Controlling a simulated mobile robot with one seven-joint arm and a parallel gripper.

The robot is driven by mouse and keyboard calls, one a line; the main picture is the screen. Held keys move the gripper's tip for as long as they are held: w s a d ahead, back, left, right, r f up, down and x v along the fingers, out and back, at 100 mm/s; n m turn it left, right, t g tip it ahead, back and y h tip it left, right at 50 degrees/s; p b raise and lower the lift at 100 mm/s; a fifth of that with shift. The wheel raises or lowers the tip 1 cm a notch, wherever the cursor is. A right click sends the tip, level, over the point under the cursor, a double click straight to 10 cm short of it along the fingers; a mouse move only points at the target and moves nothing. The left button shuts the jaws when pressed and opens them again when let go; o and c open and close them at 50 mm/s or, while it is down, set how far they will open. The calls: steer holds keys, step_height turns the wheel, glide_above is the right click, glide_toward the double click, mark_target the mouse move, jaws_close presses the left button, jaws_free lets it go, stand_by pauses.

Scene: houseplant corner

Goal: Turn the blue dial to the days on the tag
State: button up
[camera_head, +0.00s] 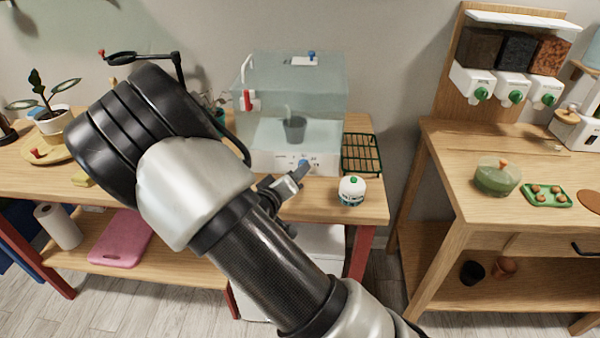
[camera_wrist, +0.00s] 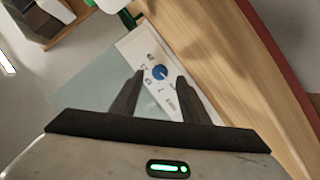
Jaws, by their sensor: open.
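The blue dial (camera_head: 303,163) sits on the white front panel (camera_head: 265,161) of a clear propagator-like case (camera_head: 330,98). In the wrist view the dial (camera_wrist: 160,72) is ringed by small dark marks too small to read, and its setting is unclear. My gripper (camera_head: 293,182) is open in front of the panel. In the wrist view its fingers (camera_wrist: 160,78) appear on either side of the dial, and contact cannot be told. A white card (camera_head: 303,62) with a blue piece lies on top of the case, and I cannot tell whether it is the tag.
A dark pot (camera_head: 293,130) stands inside the case. A round white timer-like object (camera_head: 351,191) stands to the right near the table edge, with a green wire rack (camera_head: 361,154) behind it. A red-and-white piece (camera_head: 248,99) is at the case's left side.

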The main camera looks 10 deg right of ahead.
steer(key=shift+x, duration=1.9)
jaws_close()
steer(key=c, duration=1)
jaws_free()
steer(key=shift+b, duration=0.3)
